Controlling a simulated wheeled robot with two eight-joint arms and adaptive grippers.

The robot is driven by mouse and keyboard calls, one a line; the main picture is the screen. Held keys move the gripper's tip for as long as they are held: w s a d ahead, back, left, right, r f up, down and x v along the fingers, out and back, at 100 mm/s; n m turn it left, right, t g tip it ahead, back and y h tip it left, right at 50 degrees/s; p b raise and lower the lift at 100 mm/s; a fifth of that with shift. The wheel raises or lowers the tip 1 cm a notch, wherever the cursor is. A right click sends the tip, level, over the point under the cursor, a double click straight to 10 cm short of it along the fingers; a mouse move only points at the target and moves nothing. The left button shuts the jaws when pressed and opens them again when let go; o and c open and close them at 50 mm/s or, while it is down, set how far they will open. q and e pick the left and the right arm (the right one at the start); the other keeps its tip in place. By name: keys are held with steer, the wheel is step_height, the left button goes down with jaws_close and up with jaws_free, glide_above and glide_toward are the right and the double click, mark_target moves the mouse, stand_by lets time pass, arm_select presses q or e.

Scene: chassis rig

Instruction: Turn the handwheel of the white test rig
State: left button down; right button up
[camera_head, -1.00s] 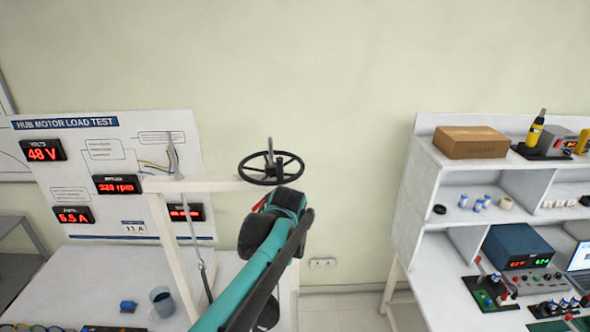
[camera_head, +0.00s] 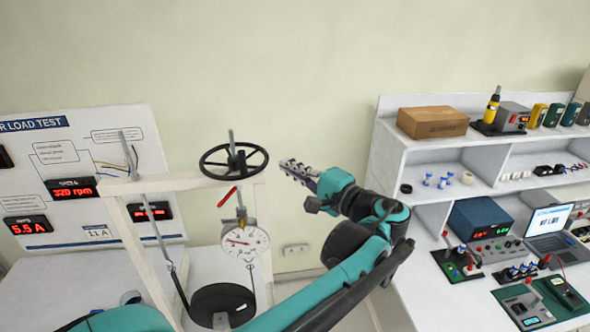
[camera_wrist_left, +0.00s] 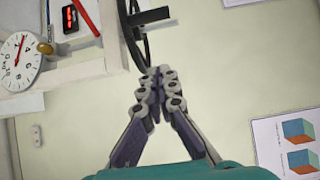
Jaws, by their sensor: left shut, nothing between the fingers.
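The black handwheel (camera_head: 234,161) lies flat on top of the white test rig (camera_head: 182,183), on an upright threaded rod. My left gripper (camera_head: 284,165) is shut and empty, just right of the wheel's rim in the head view, with its fingers pointing left. In the left wrist view the gripper (camera_wrist_left: 160,76) has its fingertips close to the handwheel's rim (camera_wrist_left: 129,30); I cannot tell whether they touch. A dial gauge (camera_head: 245,242) hangs below the wheel, beside a red marker or handle (camera_head: 227,197). The right gripper is not in view.
A white shelf bench (camera_head: 400,165) with a cardboard box (camera_head: 432,122), instruments and a laptop (camera_head: 549,225) stands at the right. A display board (camera_head: 75,160) stands at the left. Bare wall lies behind the wheel.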

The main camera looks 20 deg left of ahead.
mark_target(254, 165)
arm_select(q)
steer(key=a, duration=0.2)
steer(key=a+p, duration=0.1)
steer(key=a, duration=0.2)
steer(key=s+a, duration=0.1)
steer(key=a, duration=0.1)
steer(key=shift+s+a+p, duration=0.1)
steer(key=shift+a+p, duration=0.15)
steer(key=shift+p, duration=0.15)
steer(key=shift+s+a, duration=0.4)
steer(key=shift+s, duration=0.2)
steer(key=shift+w, duration=0.15)
